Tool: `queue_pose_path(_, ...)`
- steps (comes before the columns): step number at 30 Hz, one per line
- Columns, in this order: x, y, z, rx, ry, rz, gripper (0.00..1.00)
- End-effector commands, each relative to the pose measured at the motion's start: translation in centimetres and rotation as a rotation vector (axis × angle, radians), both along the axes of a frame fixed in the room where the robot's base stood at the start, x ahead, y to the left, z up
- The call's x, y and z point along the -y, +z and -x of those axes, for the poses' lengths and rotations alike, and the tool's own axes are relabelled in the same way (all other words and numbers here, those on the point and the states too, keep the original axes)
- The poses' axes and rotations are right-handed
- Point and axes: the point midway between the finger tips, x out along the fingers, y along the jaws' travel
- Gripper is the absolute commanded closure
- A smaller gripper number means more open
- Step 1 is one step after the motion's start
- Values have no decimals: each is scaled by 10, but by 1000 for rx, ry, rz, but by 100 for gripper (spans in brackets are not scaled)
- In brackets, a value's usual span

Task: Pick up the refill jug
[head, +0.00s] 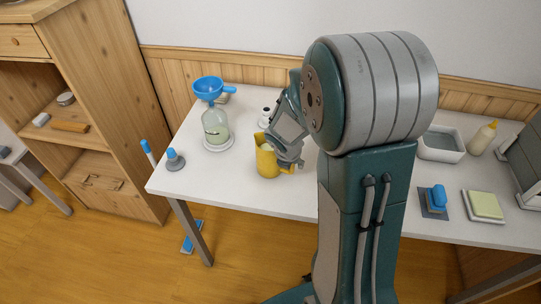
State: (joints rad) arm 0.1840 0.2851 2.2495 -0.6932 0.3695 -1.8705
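The refill jug appears to be the yellow jug (267,164), upright on the white table (230,185) near its front edge. Something pale shows inside its mouth. My gripper (291,162) is at the jug's right side, by the handle, reaching down from the upper right. It overlaps the jug's rim and handle in the picture. My gripper's fingers are small and partly hidden, so I cannot tell whether they touch or close on the handle.
A grey-and-blue item (175,160) sits at the left edge. A small white bottle (265,117) is behind the jug.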

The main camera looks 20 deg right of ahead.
Motion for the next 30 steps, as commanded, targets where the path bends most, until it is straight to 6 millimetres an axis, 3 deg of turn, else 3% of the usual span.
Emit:
queue_pose_path(8, 1, -3, -1, 1, -1, -1, 39)
queue_pose_path(12, 2, -3, -1, 2, 0, -1, 100)
queue_pose_path(25, 1, 0, -1, 3, 0, 0, 100)
queue_pose_path(30, 2, 19, -2, 9, -2, 1, 100)
